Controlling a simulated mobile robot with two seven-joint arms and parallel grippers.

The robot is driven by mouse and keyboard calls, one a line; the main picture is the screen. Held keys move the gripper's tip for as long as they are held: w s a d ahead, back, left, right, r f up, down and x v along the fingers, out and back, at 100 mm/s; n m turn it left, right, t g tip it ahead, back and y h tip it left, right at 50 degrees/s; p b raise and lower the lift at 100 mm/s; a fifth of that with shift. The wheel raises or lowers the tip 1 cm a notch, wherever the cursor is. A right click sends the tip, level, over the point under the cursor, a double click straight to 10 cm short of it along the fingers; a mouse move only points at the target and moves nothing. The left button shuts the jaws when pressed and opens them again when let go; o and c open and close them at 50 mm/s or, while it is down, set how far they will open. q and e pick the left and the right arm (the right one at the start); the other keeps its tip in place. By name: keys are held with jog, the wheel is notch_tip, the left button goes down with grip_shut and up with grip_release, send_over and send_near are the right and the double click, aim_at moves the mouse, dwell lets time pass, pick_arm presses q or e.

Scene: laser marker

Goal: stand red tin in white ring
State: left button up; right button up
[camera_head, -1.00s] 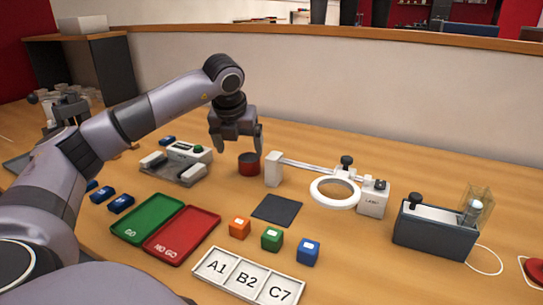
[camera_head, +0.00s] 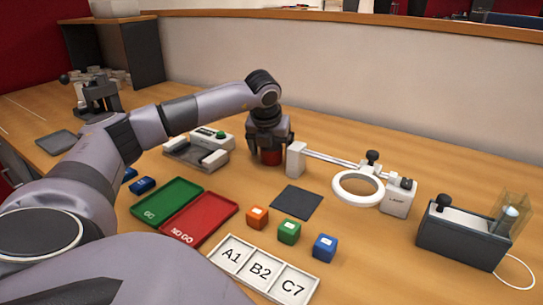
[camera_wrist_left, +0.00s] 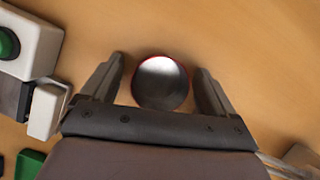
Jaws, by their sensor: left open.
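The red tin (camera_head: 271,159) stands upright on the table at the back, just left of a white post. My left gripper (camera_head: 270,153) is above it, pointing down, with its fingers on either side of the tin. In the left wrist view the tin's shiny round top with a red rim (camera_wrist_left: 161,83) lies between the two open fingers of the left gripper (camera_wrist_left: 160,75), with a small gap on each side. The white ring (camera_head: 338,190) is to the right of the tin, next to the white laser block. My right gripper is not in view.
A white post (camera_head: 296,160) with a rail stands close right of the tin. A grey device with a green button (camera_head: 220,134) is to the left. A dark square pad (camera_head: 297,202), coloured cubes (camera_head: 289,232), trays (camera_head: 200,222) and a lettered holder (camera_head: 262,270) are in front.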

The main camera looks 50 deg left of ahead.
pick_arm(q)
jog(key=c, duration=1.2)
jog(key=shift+r+p, duration=1.55)
jog(key=shift+r, duration=8.5)
